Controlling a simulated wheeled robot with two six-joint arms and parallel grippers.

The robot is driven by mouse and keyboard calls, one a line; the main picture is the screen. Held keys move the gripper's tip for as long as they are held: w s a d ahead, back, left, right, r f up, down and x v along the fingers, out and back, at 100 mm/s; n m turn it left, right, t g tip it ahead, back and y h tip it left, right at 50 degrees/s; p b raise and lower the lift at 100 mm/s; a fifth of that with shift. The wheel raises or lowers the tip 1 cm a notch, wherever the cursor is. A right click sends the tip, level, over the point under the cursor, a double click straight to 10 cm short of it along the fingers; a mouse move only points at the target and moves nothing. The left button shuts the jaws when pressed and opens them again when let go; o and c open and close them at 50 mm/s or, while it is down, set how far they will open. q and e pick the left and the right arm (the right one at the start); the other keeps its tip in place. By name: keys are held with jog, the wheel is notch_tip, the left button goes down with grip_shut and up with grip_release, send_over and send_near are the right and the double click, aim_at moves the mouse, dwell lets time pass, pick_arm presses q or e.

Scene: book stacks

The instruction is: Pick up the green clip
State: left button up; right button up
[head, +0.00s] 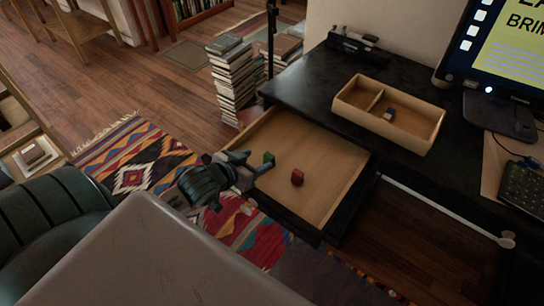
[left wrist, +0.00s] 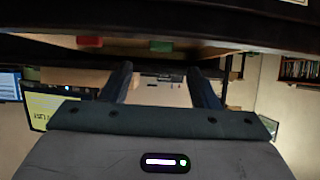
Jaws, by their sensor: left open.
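The green clip (head: 268,158) is a small block in the open drawer (head: 325,165), near its left side. It also shows in the left wrist view (left wrist: 161,46), at the top of the picture. My left gripper (head: 255,164) is open at the drawer's left side, with its fingertips close to the green clip. Whether they touch it I cannot tell. In the left wrist view the gap between the fingers (left wrist: 163,75) is empty, and the green clip appears above that gap. My right gripper is not in view.
A red block (head: 297,177) lies in the drawer, right of the green clip. A wooden tray (head: 428,138) with a small item stands on the black desk (head: 300,83). A monitor (head: 510,60) is at the right. Stacked books (head: 233,85) stand behind the drawer.

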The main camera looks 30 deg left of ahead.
aim_at(267, 157)
pick_arm(q)
jog(key=shift+x, duration=1.15)
jog(key=x, duration=0.4)
jog(key=shift+w+f, duration=0.2)
jog(key=shift+f, duration=0.3)
jog(key=shift+w+f, duration=0.3)
jog(key=shift+w, duration=0.15)
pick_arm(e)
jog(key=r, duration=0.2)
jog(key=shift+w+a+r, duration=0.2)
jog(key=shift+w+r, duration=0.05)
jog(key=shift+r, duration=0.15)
pick_arm(q)
jog(key=c, duration=1)
jog(key=shift+c, duration=0.2)
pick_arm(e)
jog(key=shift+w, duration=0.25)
pick_arm(q)
jog(key=shift+r, duration=0.1)
